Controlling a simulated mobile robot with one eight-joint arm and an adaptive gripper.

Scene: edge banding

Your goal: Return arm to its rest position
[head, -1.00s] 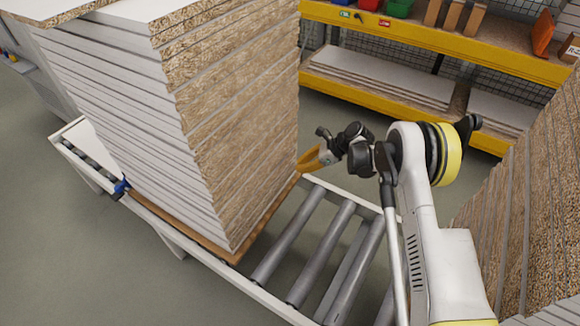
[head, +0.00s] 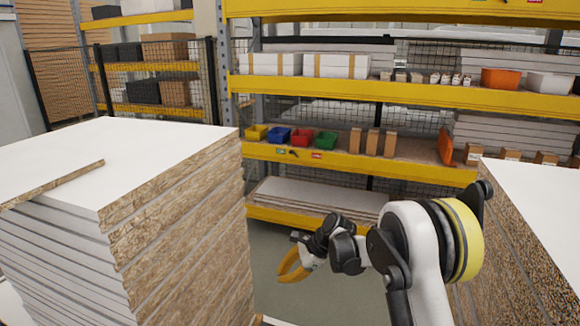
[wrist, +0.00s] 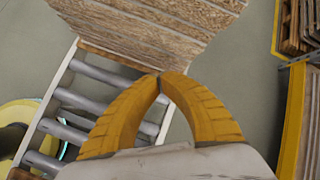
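My gripper (head: 283,272) has curved orange fingers and hangs in the gap between the two board stacks in the head view. In the wrist view its fingertips (wrist: 160,76) meet, with nothing held between them. My arm is folded, with its elbow toward the right of the head view. The left stack of white-faced chipboard panels (head: 180,215) stands just left of the gripper. It also shows beyond the fingertips in the wrist view (wrist: 150,35). The gripper looks apart from the stack in the head view.
A roller conveyor (wrist: 85,82) lies below the gripper. Another board stack (head: 535,220) stands close on the right of my arm. Yellow shelving (head: 400,95) with coloured bins and boxes is behind. A loose strip (head: 55,183) lies on the left stack. Grey floor shows between the stacks.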

